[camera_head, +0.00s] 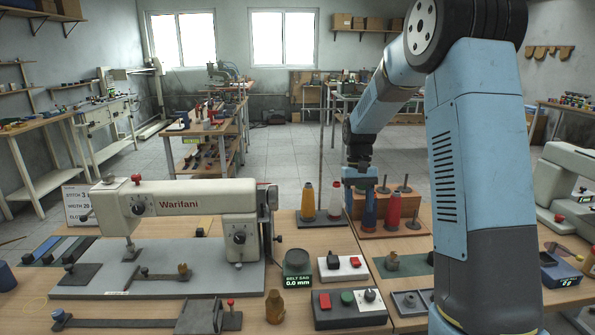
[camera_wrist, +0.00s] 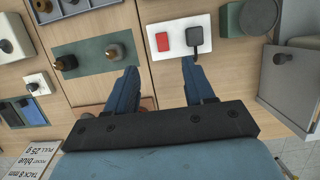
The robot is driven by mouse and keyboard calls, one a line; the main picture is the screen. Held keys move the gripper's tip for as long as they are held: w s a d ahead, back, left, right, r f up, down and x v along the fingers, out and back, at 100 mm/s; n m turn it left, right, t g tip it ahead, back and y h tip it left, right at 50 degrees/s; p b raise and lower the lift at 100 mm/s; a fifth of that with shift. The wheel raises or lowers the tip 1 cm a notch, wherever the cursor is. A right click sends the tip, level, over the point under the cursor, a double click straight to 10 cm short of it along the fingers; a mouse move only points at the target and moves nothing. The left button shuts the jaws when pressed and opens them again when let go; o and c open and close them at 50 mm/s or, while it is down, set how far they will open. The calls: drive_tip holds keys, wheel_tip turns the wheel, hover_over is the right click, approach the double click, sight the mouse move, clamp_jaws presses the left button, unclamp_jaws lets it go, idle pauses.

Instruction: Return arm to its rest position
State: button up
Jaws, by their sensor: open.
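My gripper (camera_head: 360,200) hangs from my blue arm (camera_head: 452,170) over the back of the right-hand bench, in front of the spool rack. Its blue fingers point down and overlap the spools there, so I cannot tell in the head view whether they touch any. In the wrist view my gripper (camera_wrist: 160,85) has its two fingers spread apart with nothing held between them.
A sewing machine (camera_head: 180,205) stands on the left bench. Yellow (camera_head: 308,200) and red (camera_head: 393,212) spools stand near my gripper, beside bare pegs (camera_head: 405,186). A belt gauge (camera_head: 297,263) and a grey control box (camera_head: 349,310) lie in front. The air above the benches looks free.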

drive_tip(key=s+r+t, duration=0.4)
drive_tip(key=s+r, duration=1)
drive_tip(key=s+r+t, duration=0.2)
drive_tip(key=s+t, duration=0.3)
drive_tip(key=s, duration=1.2)
drive_tip(key=shift+r, duration=0.2)
drive_tip(key=shift+s+a, duration=0.1)
